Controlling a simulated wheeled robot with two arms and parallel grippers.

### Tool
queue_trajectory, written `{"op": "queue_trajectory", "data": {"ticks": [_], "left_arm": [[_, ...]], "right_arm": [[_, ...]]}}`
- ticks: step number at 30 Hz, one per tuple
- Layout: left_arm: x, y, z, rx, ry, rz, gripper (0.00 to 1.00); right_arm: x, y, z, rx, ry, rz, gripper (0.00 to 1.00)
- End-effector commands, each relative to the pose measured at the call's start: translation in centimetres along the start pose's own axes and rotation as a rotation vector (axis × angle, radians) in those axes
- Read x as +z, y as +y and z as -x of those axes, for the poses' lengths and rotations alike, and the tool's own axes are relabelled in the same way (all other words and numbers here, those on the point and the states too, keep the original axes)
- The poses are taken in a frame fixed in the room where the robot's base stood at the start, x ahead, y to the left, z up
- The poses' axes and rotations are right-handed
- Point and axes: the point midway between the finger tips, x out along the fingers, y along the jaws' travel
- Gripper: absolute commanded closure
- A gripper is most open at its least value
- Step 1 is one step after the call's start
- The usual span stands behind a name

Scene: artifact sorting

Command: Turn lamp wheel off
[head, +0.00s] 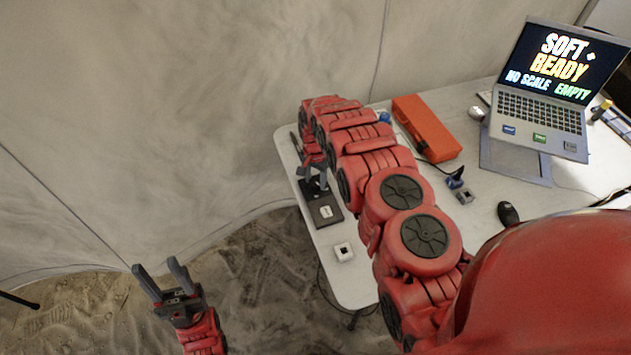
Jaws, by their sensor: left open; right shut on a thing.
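My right arm reaches across the white table to its far left corner. There my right gripper (313,184) points down and is shut on the upper part of a small black device, which appears to be the lamp with its wheel. The flat black base (325,212) of this device, with a white label, shows below the fingers. The wheel itself is too small and too covered by the gripper to make out. My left gripper (158,268) is open and empty, off the table at the lower left, with its fingers pointing up.
An orange case (426,128) lies behind my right arm. A laptop (545,90) stands on a stand at the right, with a black mouse (508,213) before it. Sandy floor lies left of the table.

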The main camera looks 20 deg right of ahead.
Motion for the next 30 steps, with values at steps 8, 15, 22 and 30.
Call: {"op": "queue_trajectory", "data": {"ticks": [8, 15, 22, 30], "left_arm": [[0.3, 0.1, 1.8, 0.0, 0.0, 0.0, 0.5], [0.5, 0.1, 3.0, 0.0, 0.0, 0.0, 0.5], [0.7, 0.2, 4.1, 0.0, 0.0, 0.0, 0.5], [0.8, 0.2, 4.8, 0.0, 0.0, 0.0, 0.5]], "right_arm": [[0.0, 0.0, -0.3, 0.001, -0.001, 0.261, 1.0], [0.0, 0.0, -0.2, 0.001, -0.002, 0.489, 1.0], [0.1, 0.0, -0.2, 0.001, -0.003, 0.708, 1.0], [0.0, 0.0, -0.2, 0.001, -0.002, 0.964, 1.0]]}}
